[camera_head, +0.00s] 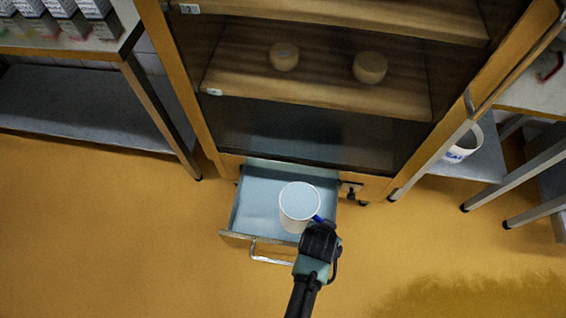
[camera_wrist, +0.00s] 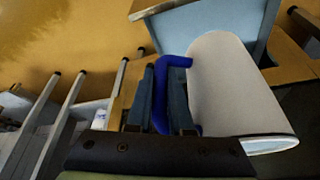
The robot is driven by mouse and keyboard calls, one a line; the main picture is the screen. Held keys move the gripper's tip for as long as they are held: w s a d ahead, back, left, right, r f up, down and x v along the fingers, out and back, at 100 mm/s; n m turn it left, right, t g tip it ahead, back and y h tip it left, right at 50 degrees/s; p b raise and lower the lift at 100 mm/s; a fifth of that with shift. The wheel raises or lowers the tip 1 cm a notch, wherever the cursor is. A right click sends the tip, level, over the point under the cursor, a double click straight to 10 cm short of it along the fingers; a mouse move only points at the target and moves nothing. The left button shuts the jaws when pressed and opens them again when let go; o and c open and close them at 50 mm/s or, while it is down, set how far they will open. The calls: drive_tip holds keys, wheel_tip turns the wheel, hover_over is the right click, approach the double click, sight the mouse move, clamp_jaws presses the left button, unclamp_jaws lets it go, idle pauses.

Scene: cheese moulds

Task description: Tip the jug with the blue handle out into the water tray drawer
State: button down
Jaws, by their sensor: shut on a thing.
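The white jug (camera_head: 299,203) is over the open drawer, its round mouth facing up toward the head camera. It looks roughly upright. My gripper (camera_head: 317,228) is at its lower right, shut on the blue handle (camera_wrist: 162,95). In the wrist view the fingers (camera_wrist: 164,100) lie on both sides of the handle, with the white jug body (camera_wrist: 225,90) to the right. The water tray drawer (camera_head: 256,208) is pulled out below the cabinet, with a pale blue inside. I cannot tell how full the jug is, or its exact height above the drawer.
The cabinet's dark glass (camera_head: 310,140) stands just behind the drawer, with two cheeses (camera_head: 370,67) on a shelf inside. Another white container (camera_head: 463,146) stands on a low shelf at right. A metal table (camera_head: 80,105) is at left. The floor in front is clear.

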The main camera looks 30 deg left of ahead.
drive_tip(key=w+d+f+m+b, duration=0.1)
drive_tip(key=w+f+b, duration=0.3)
drive_tip(key=f+b, duration=0.7)
drive_tip(key=w+d+f+m+b, duration=0.1)
drive_tip(key=w+f+b, duration=0.4)
drive_tip(key=f+b, duration=0.6)
drive_tip(key=shift+d+f+h+b, duration=0.15)
drive_tip(key=shift+d+h+b, duration=0.25)
drive_tip(key=shift+d+b, duration=0.5)
drive_tip(key=shift+w+a, duration=0.1)
drive_tip(key=shift+a, duration=0.1)
